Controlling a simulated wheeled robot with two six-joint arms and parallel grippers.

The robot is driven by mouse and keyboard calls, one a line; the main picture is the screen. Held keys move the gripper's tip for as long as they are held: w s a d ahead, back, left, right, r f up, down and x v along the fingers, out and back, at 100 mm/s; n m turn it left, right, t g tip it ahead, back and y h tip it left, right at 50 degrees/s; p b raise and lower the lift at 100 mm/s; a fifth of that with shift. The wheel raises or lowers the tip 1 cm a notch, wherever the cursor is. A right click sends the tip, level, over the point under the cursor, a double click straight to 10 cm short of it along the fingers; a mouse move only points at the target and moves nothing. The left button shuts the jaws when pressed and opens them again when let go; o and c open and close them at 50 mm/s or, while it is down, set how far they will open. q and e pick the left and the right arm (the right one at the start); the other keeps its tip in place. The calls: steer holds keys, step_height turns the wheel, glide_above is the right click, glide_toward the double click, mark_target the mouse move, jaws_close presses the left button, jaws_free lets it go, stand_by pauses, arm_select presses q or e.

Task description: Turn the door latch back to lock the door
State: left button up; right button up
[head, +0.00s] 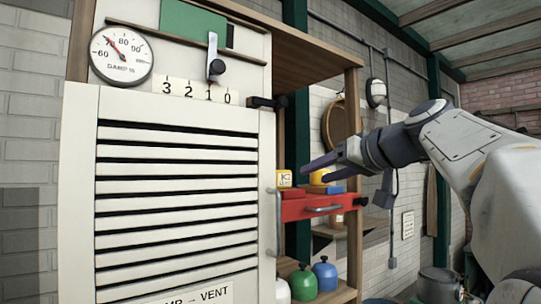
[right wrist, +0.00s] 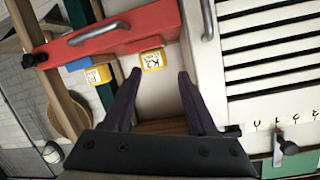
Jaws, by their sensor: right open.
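The white louvred door (head: 178,200) fills the left of the head view and looks closed. A small black latch (head: 267,103) sits at its top right corner, lying roughly level across the door's edge. The latch also shows at the lower right of the right wrist view (right wrist: 233,131). A grey vertical handle (head: 277,235) is on the door's right side. My right gripper (head: 325,170) is open and empty, to the right of the latch and lower in the picture, touching neither latch nor door. In the right wrist view its fingers (right wrist: 159,75) are spread. My left gripper is not in view.
Above the door are a lever with a black knob (head: 217,67), a number scale (head: 190,91) and a dial gauge (head: 121,56). Coloured bottles (head: 325,275) stand below.

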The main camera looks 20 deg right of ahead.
mark_target(285, 101)
steer(key=s+a+r+n+t+y, duration=0.1)
steer(key=s+r+n, duration=0.1)
steer(key=s+r, duration=0.35)
steer(key=s+a+r+n+t+y, duration=0.1)
steer(key=s+a+r+n+t, duration=0.15)
steer(key=r, duration=0.65)
steer(key=shift+g, duration=0.35)
steer(key=p+x, duration=0.1)
steer(key=x, duration=0.2)
steer(key=p+x, duration=0.2)
steer(key=x, duration=0.1)
steer(key=p+x, duration=0.2)
steer(key=shift+w+d+r, duration=0.1)
steer(key=shift+w+r, duration=0.2)
steer(key=shift+w, duration=0.15)
steer(key=shift+w+f, duration=0.2)
steer(key=shift+w, duration=0.45)
jaws_close()
